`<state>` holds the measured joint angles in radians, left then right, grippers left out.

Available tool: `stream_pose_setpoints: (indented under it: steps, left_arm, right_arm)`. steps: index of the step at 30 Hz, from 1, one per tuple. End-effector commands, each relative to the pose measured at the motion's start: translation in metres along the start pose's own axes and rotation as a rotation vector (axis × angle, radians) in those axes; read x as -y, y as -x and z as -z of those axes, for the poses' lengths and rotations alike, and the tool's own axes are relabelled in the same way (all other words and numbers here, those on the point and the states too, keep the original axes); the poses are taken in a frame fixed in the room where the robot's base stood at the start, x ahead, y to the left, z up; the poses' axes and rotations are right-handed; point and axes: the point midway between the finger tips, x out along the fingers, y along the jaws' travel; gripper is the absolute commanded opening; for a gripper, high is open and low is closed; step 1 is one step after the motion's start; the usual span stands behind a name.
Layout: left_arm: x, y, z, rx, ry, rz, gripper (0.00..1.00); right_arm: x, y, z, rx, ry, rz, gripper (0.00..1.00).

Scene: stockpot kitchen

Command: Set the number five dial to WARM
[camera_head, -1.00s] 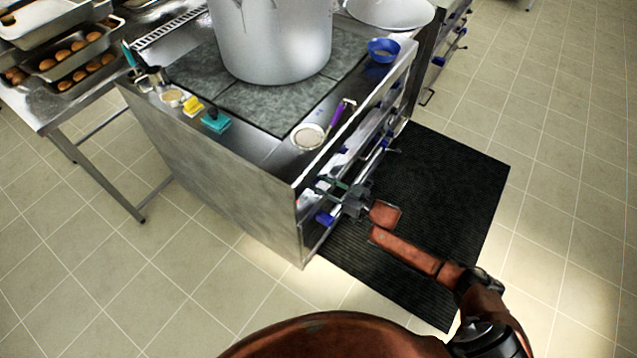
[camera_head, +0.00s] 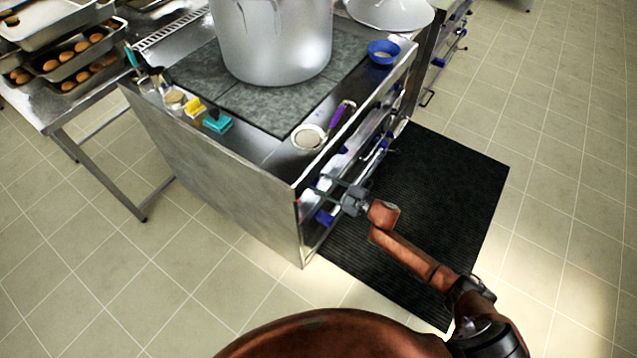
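The stove's front panel (camera_head: 312,236) faces right and is seen steeply from above. Several blue dials sit along it; one blue dial (camera_head: 324,217) shows near the panel's near end, just below my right gripper. I cannot read any numbers or the WARM mark, so I cannot tell which dial is number five. My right gripper (camera_head: 322,190) is at the near end of the panel, its thin fingers pointing at the panel. The fingers are small and dark against it, and whether they touch or hold a dial is unclear. My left gripper is out of view.
A large stockpot (camera_head: 272,42) stands on the stove top. A blue bowl (camera_head: 383,51), a strainer with a purple handle (camera_head: 342,113) and a teal sponge-like item (camera_head: 218,123) lie near its edges. A black mat (camera_head: 440,190) covers the floor before the panel.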

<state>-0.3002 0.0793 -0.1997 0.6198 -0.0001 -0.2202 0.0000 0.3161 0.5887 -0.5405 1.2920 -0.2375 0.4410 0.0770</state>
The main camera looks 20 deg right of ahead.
Motion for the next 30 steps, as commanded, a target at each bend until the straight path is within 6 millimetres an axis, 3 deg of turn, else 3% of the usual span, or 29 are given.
stream_pose_setpoints:
  steps: [21,22,30]
  left_arm:
    - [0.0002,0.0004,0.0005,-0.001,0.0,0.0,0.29]
    - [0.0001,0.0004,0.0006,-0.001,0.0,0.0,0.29]
    - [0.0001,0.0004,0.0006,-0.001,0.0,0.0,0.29]
  right_arm:
    - [-0.0019,0.0005,-0.0008,0.007,0.07,-0.003,0.05]
    - [-0.0019,0.0005,-0.0008,0.007,0.07,-0.003,0.31]
    - [-0.0009,-0.0001,0.0,0.005,0.07,-0.001,0.46]
